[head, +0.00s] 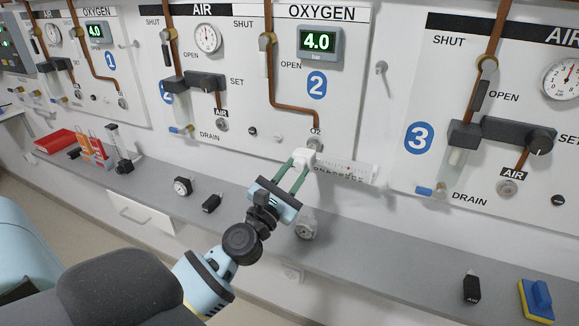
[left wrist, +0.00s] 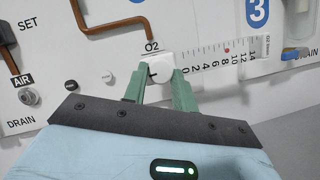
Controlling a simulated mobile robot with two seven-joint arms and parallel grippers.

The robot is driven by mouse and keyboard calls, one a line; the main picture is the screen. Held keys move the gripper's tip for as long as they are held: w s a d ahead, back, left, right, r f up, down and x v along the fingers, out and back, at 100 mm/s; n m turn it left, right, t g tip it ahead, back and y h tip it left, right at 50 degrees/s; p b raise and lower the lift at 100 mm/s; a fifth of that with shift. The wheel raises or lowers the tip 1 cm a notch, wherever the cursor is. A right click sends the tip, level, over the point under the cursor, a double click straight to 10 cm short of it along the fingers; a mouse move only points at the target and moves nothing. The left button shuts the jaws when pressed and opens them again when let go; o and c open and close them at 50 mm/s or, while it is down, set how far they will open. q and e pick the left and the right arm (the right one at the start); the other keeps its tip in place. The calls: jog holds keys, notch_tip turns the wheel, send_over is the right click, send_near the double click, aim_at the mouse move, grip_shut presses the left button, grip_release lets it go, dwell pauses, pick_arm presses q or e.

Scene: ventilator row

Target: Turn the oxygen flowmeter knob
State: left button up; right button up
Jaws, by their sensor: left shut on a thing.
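The oxygen flowmeter lies sideways under the O2 outlet of panel 2. Its white knob (head: 302,158) is at the left end of a clear scale (head: 348,171). In the left wrist view the knob (left wrist: 158,69) has a dark mark, and the scale (left wrist: 222,52) shows a red dot near 10. My left gripper (head: 300,167) reaches up from below, its two green fingers shut on the knob, one on each side. The fingers also show in the left wrist view (left wrist: 158,85). My right gripper is in neither view.
A grey shelf (head: 390,254) runs below the panels. An oxygen display (head: 319,42) reads 4.0. The shelf right of the gripper is mostly clear.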

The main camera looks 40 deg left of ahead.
pick_arm(q)
jog(key=shift+r+m, duration=0.15)
jog(key=shift+m, duration=0.15)
jog(key=o, duration=1)
jog(key=shift+s+f, duration=0.2)
jog(key=shift+f, duration=0.1)
jog(key=b+v, duration=0.2)
jog(key=v, duration=0.5)
jog(key=shift+s+a, duration=0.1)
jog(key=shift+s, duration=0.15)
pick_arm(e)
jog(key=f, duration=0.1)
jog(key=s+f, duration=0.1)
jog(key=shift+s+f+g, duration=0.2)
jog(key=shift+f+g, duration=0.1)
